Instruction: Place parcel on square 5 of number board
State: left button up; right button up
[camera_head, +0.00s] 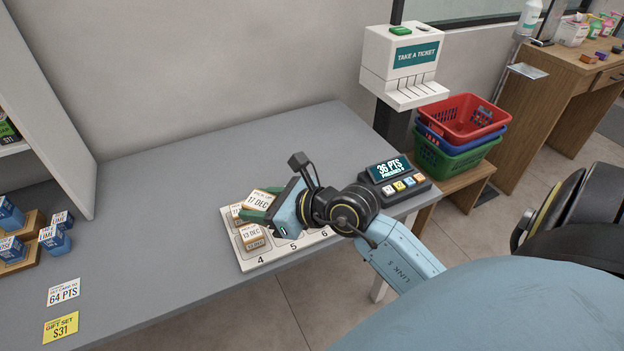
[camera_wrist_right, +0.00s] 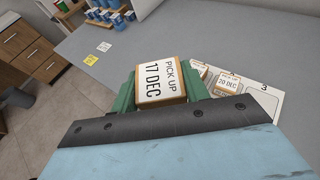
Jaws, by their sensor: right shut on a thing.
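The parcel (camera_head: 264,200) labelled "PICK UP 17 DEC" is between the green fingers of my right gripper (camera_head: 259,215). It is held above the white number board (camera_head: 277,255). In the right wrist view the same parcel (camera_wrist_right: 161,80) sits between both fingers, label facing the camera. In the head view the board's front row shows 4, 5 and 6. Square 5 (camera_head: 293,246) is partly visible beneath my gripper, and its rear part is hidden. A "13 DEC" parcel (camera_head: 252,236) stands on square 4. My left gripper is out of view.
A "20 DEC" parcel (camera_wrist_right: 227,83) stands beside bare square 3 in the wrist view, with another parcel partly hidden nearby. A points keypad (camera_head: 394,179) is right of the board. Blue boxes (camera_head: 55,240) stand at left. The counter (camera_head: 165,225) between is mostly clear.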

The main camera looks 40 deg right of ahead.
jog(key=w+d+f+m+h, duration=0.1)
jog(key=d+f, duration=0.1)
jog(key=f, duration=0.2)
jog(key=w+d+f+m+h, duration=0.1)
jog(key=w+d+f, duration=0.1)
jog(key=d+f, duration=0.1)
jog(key=w+d+f+m+t+h+p, duration=0.1)
jog(key=w+d+f+h, duration=0.1)
jog(key=f, duration=0.3)
jog(key=shift+d+f, duration=0.4)
jog(key=shift+f+b, duration=0.8)
jog(key=shift+f, duration=1.3)
jog(key=shift+f, duration=0.1)
jog(key=o, duration=0.7)
jog(key=shift+s+r, duration=0.15)
jog(key=shift+r, duration=0.05)
jog(key=p+v, duration=0.2)
jog(key=v, duration=0.9)
jog(key=shift+s+r, duration=0.1)
jog(key=shift+s, duration=0.3)
